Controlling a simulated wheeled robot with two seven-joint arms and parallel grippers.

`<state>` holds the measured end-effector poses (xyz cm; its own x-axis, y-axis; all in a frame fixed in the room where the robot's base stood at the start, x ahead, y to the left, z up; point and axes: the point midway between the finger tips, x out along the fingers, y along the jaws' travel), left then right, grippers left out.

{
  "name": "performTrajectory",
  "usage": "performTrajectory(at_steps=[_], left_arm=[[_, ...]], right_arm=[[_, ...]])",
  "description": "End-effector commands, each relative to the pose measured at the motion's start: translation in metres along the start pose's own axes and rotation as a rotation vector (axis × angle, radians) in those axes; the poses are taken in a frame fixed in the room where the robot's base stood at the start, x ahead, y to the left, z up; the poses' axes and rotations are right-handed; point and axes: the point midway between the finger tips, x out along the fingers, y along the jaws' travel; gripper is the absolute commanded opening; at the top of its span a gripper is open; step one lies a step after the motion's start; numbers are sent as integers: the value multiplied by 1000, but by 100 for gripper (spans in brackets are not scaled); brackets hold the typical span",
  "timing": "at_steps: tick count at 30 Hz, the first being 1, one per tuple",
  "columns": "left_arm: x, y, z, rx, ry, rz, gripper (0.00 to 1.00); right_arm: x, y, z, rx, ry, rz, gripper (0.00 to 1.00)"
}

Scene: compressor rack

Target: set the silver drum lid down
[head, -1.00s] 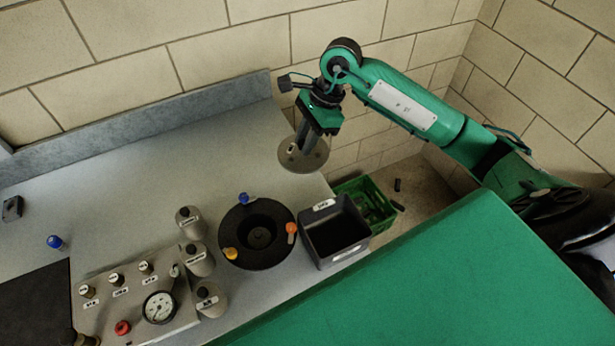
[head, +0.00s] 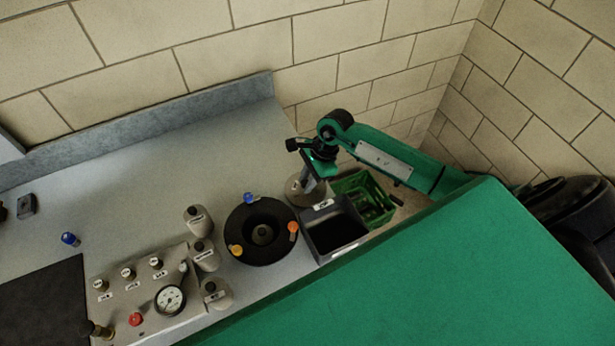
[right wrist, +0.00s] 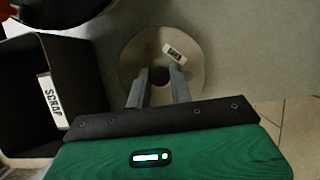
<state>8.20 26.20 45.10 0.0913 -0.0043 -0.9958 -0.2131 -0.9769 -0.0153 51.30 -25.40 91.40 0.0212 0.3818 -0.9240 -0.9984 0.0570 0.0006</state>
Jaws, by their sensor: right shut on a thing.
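The silver drum lid (head: 294,193) is a round, flat grey disc with a small label, low over the back right end of the bench. It also shows in the right wrist view (right wrist: 193,47), where a dark knob stands at its middle. My right gripper (head: 310,188) is shut on the lid from above, and its two fingers (right wrist: 160,78) close around the knob. I cannot tell whether the lid touches the bench top. The black round drum (head: 280,249) with blue, yellow and orange clips stands just left of the lid, open at the top. My left gripper is not in view.
A dark bin (head: 335,250), labelled SCRAP in the wrist view (right wrist: 12,115), stands close in front of the lid. A green crate (head: 385,214) is beyond the bench's right end. Grey bottles and a gauge panel (head: 140,318) are at left. The bench's back middle is clear.

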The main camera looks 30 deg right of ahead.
Motion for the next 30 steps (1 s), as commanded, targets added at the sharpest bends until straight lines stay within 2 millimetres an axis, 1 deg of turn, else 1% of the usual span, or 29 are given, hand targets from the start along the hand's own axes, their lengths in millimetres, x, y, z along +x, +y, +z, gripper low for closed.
performTrajectory(at_steps=[6, 10, 11, 12, 13, 14, 22, 25, 26, 29, 30], left_arm=[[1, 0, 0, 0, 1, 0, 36], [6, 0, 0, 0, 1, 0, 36], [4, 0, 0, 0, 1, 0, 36], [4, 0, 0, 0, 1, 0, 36], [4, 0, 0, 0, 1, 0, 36], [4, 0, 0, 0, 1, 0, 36], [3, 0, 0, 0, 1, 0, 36], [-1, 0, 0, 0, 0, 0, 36], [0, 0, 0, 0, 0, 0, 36], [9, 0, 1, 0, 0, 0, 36], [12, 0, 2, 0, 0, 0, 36]], right_arm=[[0, -1, 0, -1, 0, -2, 0], [4, -1, -2, -1, 0, -2, 0], [3, 0, -1, 0, 0, -1, 27], [2, 0, -1, 0, 0, 0, 35], [2, 0, -1, 0, 0, 0, 41], [2, 0, -1, 0, 0, 0, 43], [2, 0, -1, 0, 0, 0, 43], [-2, 0, 1, 0, 0, 0, 43], [-3, -1, 0, 0, 1, -2, 43], [-18, -2, -2, -3, 3, -5, 43], [-25, -1, -3, -2, 4, -5, 43]])
